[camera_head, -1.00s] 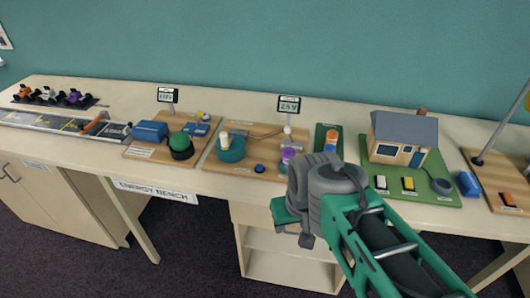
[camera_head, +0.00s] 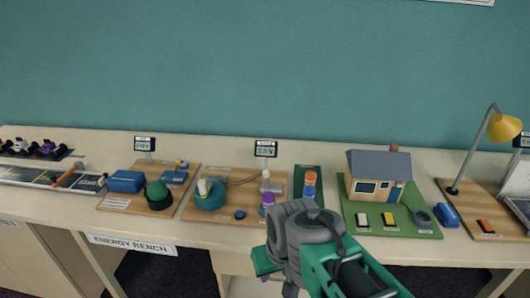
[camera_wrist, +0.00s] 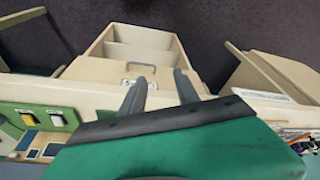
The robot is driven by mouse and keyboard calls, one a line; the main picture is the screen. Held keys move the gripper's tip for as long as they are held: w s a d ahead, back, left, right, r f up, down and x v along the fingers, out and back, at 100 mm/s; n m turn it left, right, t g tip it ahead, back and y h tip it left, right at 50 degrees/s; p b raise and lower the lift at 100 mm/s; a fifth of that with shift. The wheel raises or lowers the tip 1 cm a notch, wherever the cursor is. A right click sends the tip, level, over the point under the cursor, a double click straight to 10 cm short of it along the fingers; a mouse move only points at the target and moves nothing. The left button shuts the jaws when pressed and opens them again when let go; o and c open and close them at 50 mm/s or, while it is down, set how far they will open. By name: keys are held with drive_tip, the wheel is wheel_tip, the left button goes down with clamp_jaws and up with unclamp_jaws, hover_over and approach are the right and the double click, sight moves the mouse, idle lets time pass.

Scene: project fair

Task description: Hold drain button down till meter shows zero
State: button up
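A small blue button (camera_head: 240,214) sits at the front of the middle wooden board (camera_head: 222,218); I cannot read a label that names it the drain button. A meter (camera_head: 265,149) stands on a post behind that board; its digits are too small to read surely. My gripper (camera_head: 288,287) is low in front of the bench, right of and nearer than the blue button, touching nothing I can see. In the wrist view my gripper (camera_wrist: 160,88) has two grey fingers spread apart with nothing between them. The button and meter do not show there.
On the middle board stand a teal round part (camera_head: 211,200) and a purple-topped part (camera_head: 267,199). A left board has a green dome (camera_head: 159,193) and its own meter (camera_head: 145,143). A model house (camera_head: 378,176) and yellow lamp (camera_head: 504,128) are right.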

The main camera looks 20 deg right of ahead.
clamp_jaws()
idle(1.4)
